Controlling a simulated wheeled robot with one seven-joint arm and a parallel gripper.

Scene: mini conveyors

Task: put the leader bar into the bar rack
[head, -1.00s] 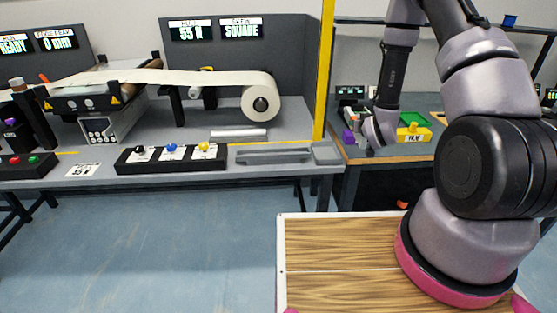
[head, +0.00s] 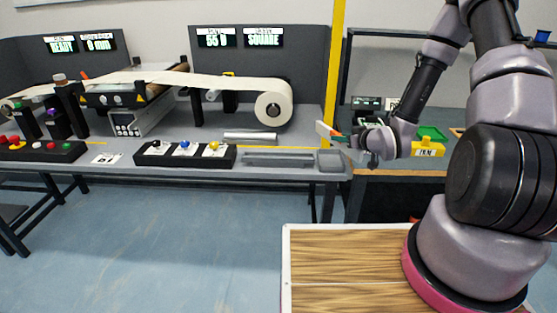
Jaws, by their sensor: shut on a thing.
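My gripper (head: 350,141) is at the right end of the conveyor bench, in the air near the yellow post. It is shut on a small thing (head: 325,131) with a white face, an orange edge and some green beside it. The fingers hide part of it, and I cannot tell whether it is the leader bar. A silver bar (head: 250,136) lies on the bench to the left of my gripper, apart from it. In front of this bar is a long grey tray (head: 280,159) with a recess. I cannot tell for sure which thing is the bar rack.
A black button box (head: 185,155) stands left of the tray. A paper roll (head: 273,108) hangs above the bench. The yellow post (head: 335,75) rises beside my gripper. A yellow bin (head: 428,149) and green tray (head: 432,133) are on the right table. The floor in front is clear.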

